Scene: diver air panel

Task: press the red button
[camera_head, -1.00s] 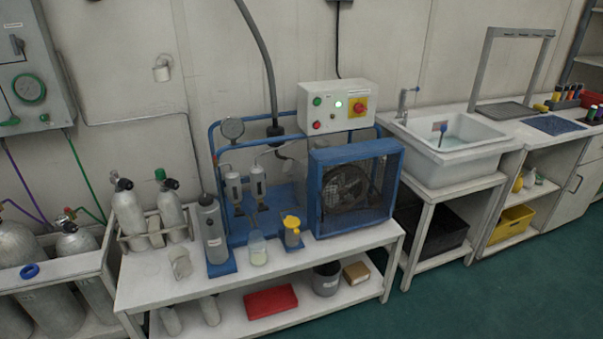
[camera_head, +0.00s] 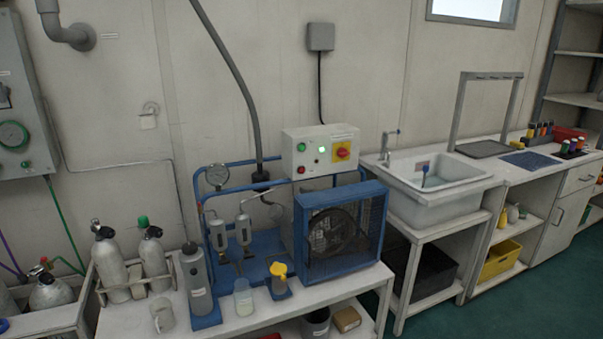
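The red button (camera_head: 301,169) is small and round, at the lower left of the front of a pale control box (camera_head: 320,168). A green button (camera_head: 301,147) sits above it. A lit green lamp (camera_head: 321,149) is to its upper right. A red knob (camera_head: 343,153) on a yellow plate is at the right of the same box. The box stands above a blue-framed compressor (camera_head: 340,230) on a white bench. Neither of my grippers is in view.
The bench (camera_head: 250,322) holds a grey canister (camera_head: 195,275), a clear jar (camera_head: 243,298) and a yellow-topped cup (camera_head: 280,280) in front of the compressor. Gas cylinders (camera_head: 110,262) stand at the left. A white sink (camera_head: 430,200) is at the right. Green floor shows at lower right.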

